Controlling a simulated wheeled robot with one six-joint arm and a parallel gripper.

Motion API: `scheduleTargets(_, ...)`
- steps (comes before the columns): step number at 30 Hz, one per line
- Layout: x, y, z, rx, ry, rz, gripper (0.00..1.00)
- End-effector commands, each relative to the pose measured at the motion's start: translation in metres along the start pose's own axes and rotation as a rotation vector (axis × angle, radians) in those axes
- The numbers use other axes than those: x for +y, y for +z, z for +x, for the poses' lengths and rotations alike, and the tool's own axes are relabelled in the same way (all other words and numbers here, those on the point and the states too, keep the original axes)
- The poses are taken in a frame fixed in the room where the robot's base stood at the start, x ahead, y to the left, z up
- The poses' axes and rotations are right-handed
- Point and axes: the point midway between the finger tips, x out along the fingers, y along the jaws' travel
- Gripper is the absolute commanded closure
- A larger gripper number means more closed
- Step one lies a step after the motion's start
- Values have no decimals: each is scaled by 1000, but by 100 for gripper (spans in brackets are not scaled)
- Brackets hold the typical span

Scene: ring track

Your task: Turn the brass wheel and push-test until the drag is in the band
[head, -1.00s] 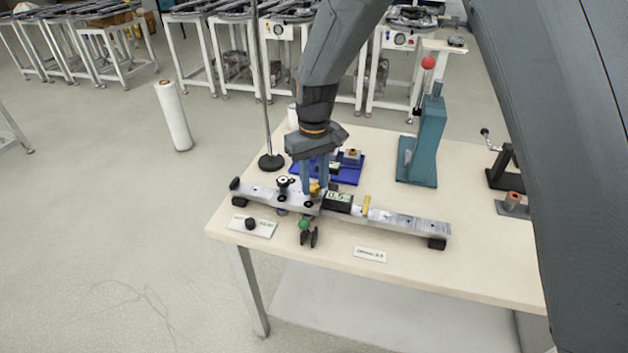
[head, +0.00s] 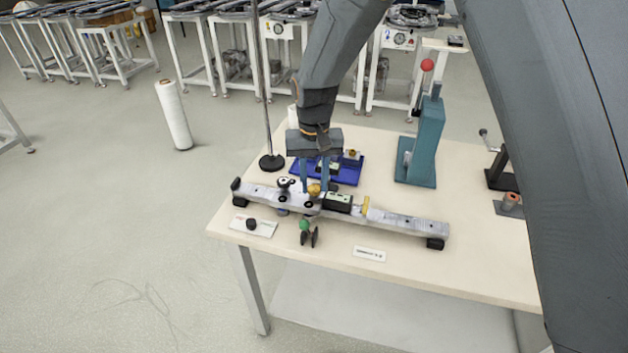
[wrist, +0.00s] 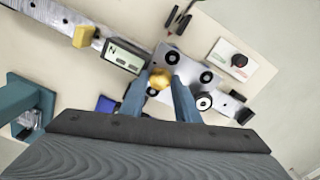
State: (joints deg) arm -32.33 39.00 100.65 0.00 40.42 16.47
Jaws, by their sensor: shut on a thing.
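The brass wheel (wrist: 159,79) sits on the silver carriage (wrist: 178,58) and shows between my two fingertips in the wrist view. In the head view the brass wheel (head: 314,189) is partly hidden by the fingers. My gripper (head: 313,186) points down from above and is shut on the brass wheel; its fingers (wrist: 160,88) reach both sides of it. The carriage rides on a long metal rail (head: 405,222). A small display box (head: 338,202) stands beside the carriage; its reading is too small to tell now. A yellow block (head: 366,206) sits farther along the rail.
A white plate with a black knob (head: 252,225) lies front left. A blue tray (head: 345,172), a black-based pole (head: 271,162) and a teal press (head: 428,140) stand behind.

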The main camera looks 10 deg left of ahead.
Motion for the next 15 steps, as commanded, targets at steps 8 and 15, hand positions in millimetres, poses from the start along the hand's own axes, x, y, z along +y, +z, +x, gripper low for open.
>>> scheduleTargets(8, 0, -1, -1, 2, -1, 98, 93)
scheduleTargets(15, 0, -1, -1, 2, -1, 117, 93)
